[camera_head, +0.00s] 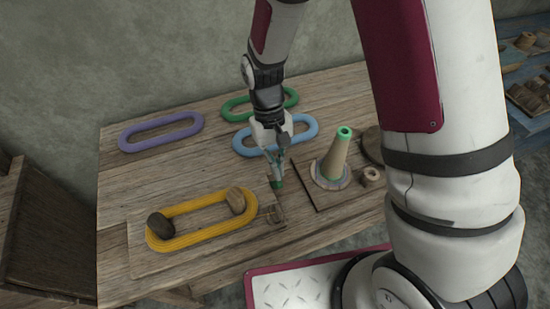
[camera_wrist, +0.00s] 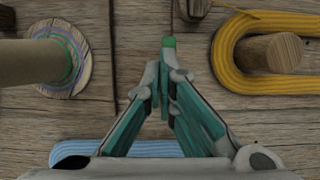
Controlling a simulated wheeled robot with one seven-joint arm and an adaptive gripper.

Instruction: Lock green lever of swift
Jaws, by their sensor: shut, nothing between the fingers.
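The green lever end (camera_head: 278,184) shows just below my gripper (camera_head: 274,165) in the head view, near the right end of the swift. In the wrist view the green end (camera_wrist: 168,42) lies just ahead of my gripper's teal fingertips (camera_wrist: 168,72). The fingers are closed together with nothing between them. I cannot tell whether they touch the lever. The swift's board (camera_head: 137,262) carries a yellow yarn loop (camera_head: 197,238) around two wooden pegs (camera_head: 160,225). The lever's lower part is partly hidden in the head view.
A tan cone with a green top (camera_head: 336,155) stands on a board right of my gripper. Blue (camera_head: 246,148), green (camera_head: 229,112) and purple (camera_head: 134,144) yarn loops lie behind and to the left. The table's front-left area (camera_head: 115,220) is bare.

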